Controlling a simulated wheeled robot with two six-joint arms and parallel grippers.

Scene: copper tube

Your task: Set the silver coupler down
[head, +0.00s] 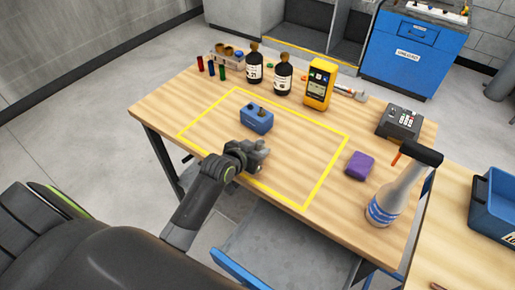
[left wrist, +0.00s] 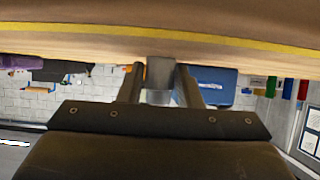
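My left gripper (head: 262,150) is low over the near side of the yellow-outlined area on the wooden table. In the left wrist view its fingers (left wrist: 160,68) stand on either side of a small grey, silver-looking piece, the silver coupler (left wrist: 160,73), and appear closed on it. The coupler is close to the tabletop; whether it touches is not clear. In the head view the coupler is hard to tell from the gripper. A blue block (head: 257,118) with dark parts on top stands just beyond the gripper; it also shows in the left wrist view (left wrist: 218,82). My right gripper is not in view.
A purple block (head: 360,165), a spray bottle (head: 388,203) and a grey device (head: 400,122) stand to the right. Dark bottles (head: 283,77) and a yellow meter (head: 320,83) stand along the back. Much of the yellow outline (head: 330,172) is clear inside.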

